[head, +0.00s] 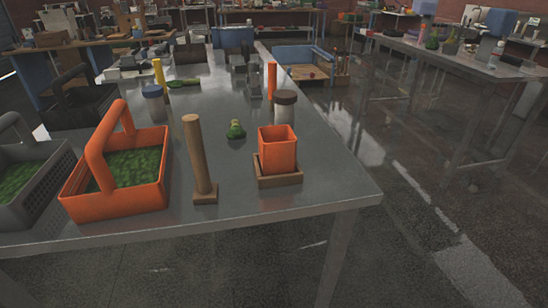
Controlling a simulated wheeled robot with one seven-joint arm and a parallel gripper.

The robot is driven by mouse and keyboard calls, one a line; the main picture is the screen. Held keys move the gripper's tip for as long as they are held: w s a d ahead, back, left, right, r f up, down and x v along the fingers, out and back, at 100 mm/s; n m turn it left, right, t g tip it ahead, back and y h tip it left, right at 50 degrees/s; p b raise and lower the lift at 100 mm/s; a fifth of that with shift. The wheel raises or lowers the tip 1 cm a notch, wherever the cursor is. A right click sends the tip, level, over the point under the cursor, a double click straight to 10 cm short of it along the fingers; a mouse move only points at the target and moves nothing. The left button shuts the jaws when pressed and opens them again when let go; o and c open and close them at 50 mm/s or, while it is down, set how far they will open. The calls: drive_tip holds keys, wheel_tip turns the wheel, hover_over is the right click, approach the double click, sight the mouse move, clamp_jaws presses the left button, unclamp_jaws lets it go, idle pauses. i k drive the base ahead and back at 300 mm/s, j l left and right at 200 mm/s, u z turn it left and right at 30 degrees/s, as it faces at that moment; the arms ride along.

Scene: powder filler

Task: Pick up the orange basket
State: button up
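The orange basket (118,203) stands upright on the near left part of the grey metal table (240,203). It has a tall arched orange handle (98,152) and holds green material (134,166). Its near side is close to the table's front edge. My gripper does not show in the head view.
A dark grey basket (42,190) stands left of the orange one. A wooden post (196,155) on a base stands just right of it. An orange square cup (277,150) sits in a wooden tray (279,181) further right. Jars and other items stand behind. The floor in front is clear.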

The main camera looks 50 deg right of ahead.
sight(128, 173)
drive_tip(key=i+j, duration=0.1)
drive_tip(key=j, duration=0.4)
drive_tip(key=i+j, duration=0.1)
drive_tip(key=j, duration=0.4)
drive_tip(key=i+j, duration=0.1)
drive_tip(key=j, duration=0.35)
